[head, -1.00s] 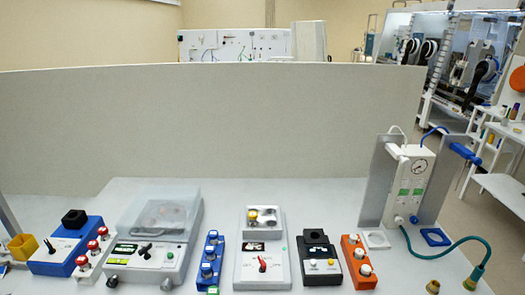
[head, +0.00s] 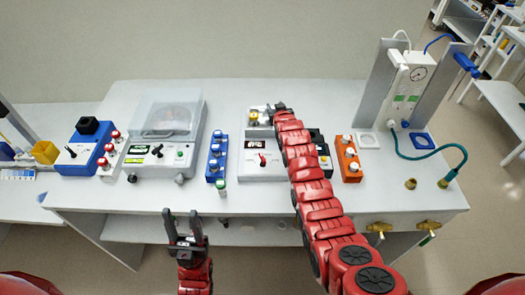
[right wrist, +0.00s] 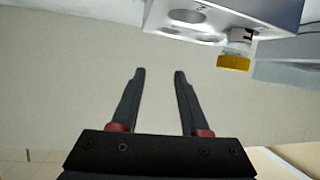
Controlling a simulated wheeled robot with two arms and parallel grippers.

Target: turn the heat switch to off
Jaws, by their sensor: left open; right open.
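No label reading heat is legible, so I cannot tell for certain which switch it is. A grey unit with a red knob (head: 262,159) stands mid-table; the knob is in plain view. My right arm reaches across its right side. My right gripper (head: 268,112) is near the unit's back, where vials sit. In the right wrist view the right gripper (right wrist: 152,75) is open and empty, with a yellow-capped vial (right wrist: 234,62) beyond it to the right. My left gripper (head: 184,218) is open and empty in front of the table edge.
A lidded unit with a black knob (head: 157,150), a blue unit with a lever (head: 80,155), a blue block (head: 216,157) and an orange block (head: 347,160) share the table (head: 400,195). A black unit is partly hidden behind my right arm. A gauge stand (head: 408,90) is right.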

